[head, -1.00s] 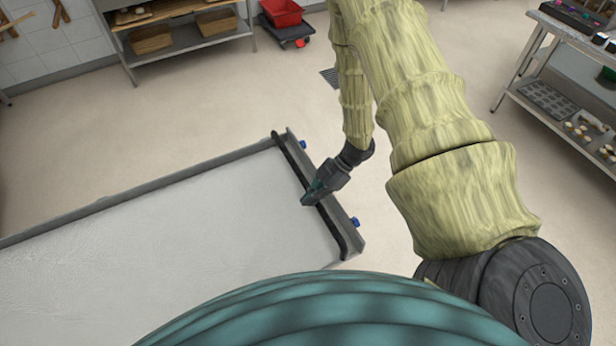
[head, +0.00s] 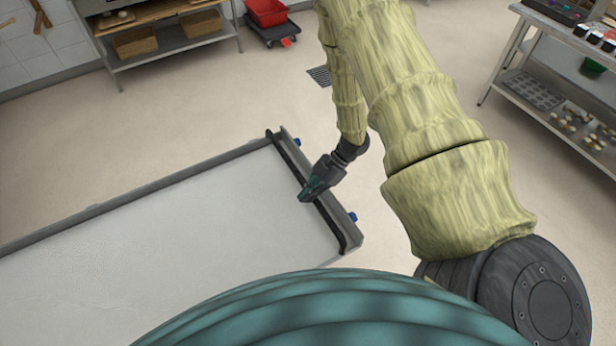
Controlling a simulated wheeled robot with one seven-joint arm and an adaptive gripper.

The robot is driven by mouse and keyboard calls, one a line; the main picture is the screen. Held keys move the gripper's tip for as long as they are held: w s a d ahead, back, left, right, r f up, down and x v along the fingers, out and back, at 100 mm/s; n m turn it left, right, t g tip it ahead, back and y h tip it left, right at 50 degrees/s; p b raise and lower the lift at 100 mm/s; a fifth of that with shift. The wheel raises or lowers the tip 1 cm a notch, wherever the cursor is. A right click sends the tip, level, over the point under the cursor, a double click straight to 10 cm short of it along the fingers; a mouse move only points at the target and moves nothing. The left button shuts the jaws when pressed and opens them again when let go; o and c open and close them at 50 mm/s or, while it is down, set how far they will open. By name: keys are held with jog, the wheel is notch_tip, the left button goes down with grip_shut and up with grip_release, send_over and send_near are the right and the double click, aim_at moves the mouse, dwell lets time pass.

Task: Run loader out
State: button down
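The loader (head: 170,208) is a long, pale, flat bed with grey side rails, running from the left edge of the head view to its end at the middle. A dark bar (head: 330,222) runs across that end, in front of a grey end plate with blue knobs (head: 297,142). My gripper (head: 307,195) is at the middle of the dark bar and overlaps it in the picture. Its fingers point down and left over the bed's end. The fingers look close together, but whether they are closed around the bar is too small to tell.
A shelf unit with baskets (head: 135,43) stands at the back left. A red crate (head: 267,12) sits on a dark low base beside it. A metal rack (head: 590,95) with trays and small items stands at the right. The floor beyond the loader's end is clear, with a drain grate (head: 319,76).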

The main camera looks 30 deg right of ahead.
jog(key=d+r+b, duration=0.2)
jog(key=d+r, duration=0.1)
jog(key=r, duration=0.5)
jog(key=shift+b, duration=0.3)
jog(key=shift+a, duration=0.1)
